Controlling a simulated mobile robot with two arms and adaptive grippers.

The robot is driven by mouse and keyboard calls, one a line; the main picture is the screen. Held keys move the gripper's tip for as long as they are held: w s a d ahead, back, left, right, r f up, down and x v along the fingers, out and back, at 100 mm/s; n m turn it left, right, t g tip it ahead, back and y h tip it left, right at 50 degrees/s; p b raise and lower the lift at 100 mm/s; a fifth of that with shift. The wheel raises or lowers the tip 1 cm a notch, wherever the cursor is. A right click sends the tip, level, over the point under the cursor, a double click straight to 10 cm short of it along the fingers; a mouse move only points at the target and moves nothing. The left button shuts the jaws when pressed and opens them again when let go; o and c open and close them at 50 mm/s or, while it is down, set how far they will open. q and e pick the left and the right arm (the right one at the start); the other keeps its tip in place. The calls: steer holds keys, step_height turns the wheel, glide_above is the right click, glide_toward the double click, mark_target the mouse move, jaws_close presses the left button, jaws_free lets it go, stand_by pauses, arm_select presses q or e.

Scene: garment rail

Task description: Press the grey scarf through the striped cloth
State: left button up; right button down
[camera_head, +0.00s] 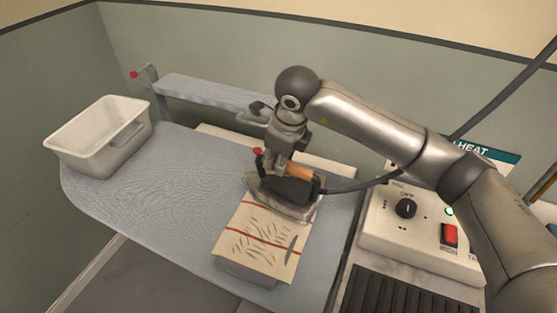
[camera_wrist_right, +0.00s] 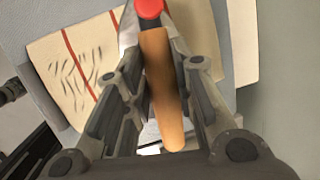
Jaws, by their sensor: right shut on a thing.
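My right gripper (camera_head: 283,158) is shut on the wooden handle of an iron (camera_head: 288,190). In the right wrist view the orange-brown handle (camera_wrist_right: 162,90) lies between the two fingers, with a red knob beyond it. The iron is over the far end of the striped cloth (camera_head: 262,238), a cream cloth with red stripes and dark crease marks. I cannot tell if its sole touches the cloth. The cloth also shows in the right wrist view (camera_wrist_right: 75,75). Grey material (camera_head: 245,272) shows under the cloth's near edge, perhaps the scarf; most of it is hidden. My left gripper is not in view.
The blue-grey ironing board (camera_head: 150,185) has free room left of the cloth. A white bin (camera_head: 100,138) stands at its left end. A control box (camera_head: 425,225) with a dial and red switch stands at the right. A dark cord runs from the iron to the right.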

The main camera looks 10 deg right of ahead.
steer(key=s+a+b, duration=0.1)
steer(key=s+a, duration=0.3)
steer(key=s, duration=0.2)
steer(key=shift+r+b, duration=0.35)
steer(key=shift+r, duration=0.05)
stand_by(0.3)
steer(key=shift+f+b, duration=1.15)
steer(key=shift+b, duration=0.05)
steer(key=shift+s+d+f, duration=0.1)
steer(key=shift+s+f, duration=0.05)
stand_by(2.5)
